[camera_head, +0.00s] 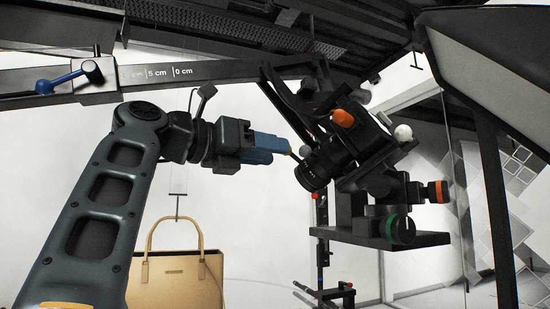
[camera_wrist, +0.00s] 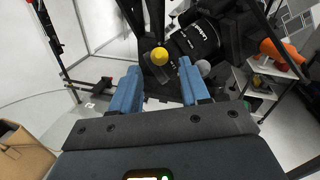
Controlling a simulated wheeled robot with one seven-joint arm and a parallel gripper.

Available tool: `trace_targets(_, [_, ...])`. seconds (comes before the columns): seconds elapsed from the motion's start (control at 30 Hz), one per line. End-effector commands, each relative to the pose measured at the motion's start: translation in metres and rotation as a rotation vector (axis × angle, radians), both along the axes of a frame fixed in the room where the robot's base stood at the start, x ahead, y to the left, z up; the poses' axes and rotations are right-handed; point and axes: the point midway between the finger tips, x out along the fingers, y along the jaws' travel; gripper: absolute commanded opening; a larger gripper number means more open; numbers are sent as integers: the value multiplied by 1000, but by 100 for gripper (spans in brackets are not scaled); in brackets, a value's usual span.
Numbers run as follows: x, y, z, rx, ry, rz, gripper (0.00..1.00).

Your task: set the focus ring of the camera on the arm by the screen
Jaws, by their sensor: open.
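The camera's black lens barrel (camera_head: 325,164) points down and left, just beyond my fingertips. It also shows in the wrist view (camera_wrist: 195,42), with white markings on it. I cannot tell the focus ring apart from the rest of the barrel. The camera is mounted on a black bracket arm (camera_head: 318,92) with a plate (camera_head: 375,232) below. My gripper (camera_head: 287,149) has blue fingers and stands left of the lens. In the wrist view my gripper (camera_wrist: 160,84) is open, with nothing held. A yellow ball (camera_wrist: 159,56) shows beyond and between the fingertips, in front of the lens.
An orange knob (camera_head: 343,118) and white balls (camera_head: 403,132) sit on the camera rig. A green-ringed knob (camera_head: 402,229) is below. A marked beam (camera_head: 220,70) crosses above my arm. A tan handbag (camera_head: 180,278) stands lower left. A dark-framed panel (camera_head: 500,60) fills the upper right.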

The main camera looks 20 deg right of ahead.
Motion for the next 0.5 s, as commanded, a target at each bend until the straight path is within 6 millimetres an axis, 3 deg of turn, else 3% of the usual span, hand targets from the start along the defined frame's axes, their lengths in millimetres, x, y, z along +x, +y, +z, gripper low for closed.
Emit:
trace_targets(0.2, [6, -29, -1, -1, 0, -3, 46])
trace_targets(0.5, [8, -38, 0, -2, 0, -1, 46])
